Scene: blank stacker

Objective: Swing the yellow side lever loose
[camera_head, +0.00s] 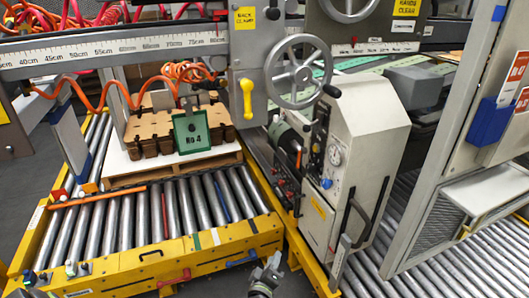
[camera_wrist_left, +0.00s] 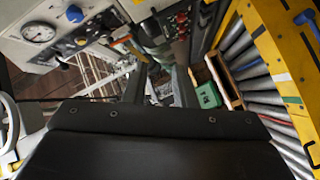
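The yellow lever (camera_head: 247,98) hangs straight down from the front of a grey box (camera_head: 258,50) on the ruler beam, left of a spoked handwheel (camera_head: 300,72). My left gripper (camera_head: 266,272) is low at the bottom middle of the head view, well below and apart from the lever. In the left wrist view its two dark fingers (camera_wrist_left: 161,82) stand apart with nothing clearly between them. My right gripper is not in view.
A grey machine (camera_head: 365,150) with a dial stands right of the lever. A roller conveyor (camera_head: 150,215) with yellow rails lies to the left, carrying stacked brown blanks (camera_head: 150,132) and a green No 4 plate (camera_head: 191,132). An orange hose (camera_head: 110,90) loops along the beam.

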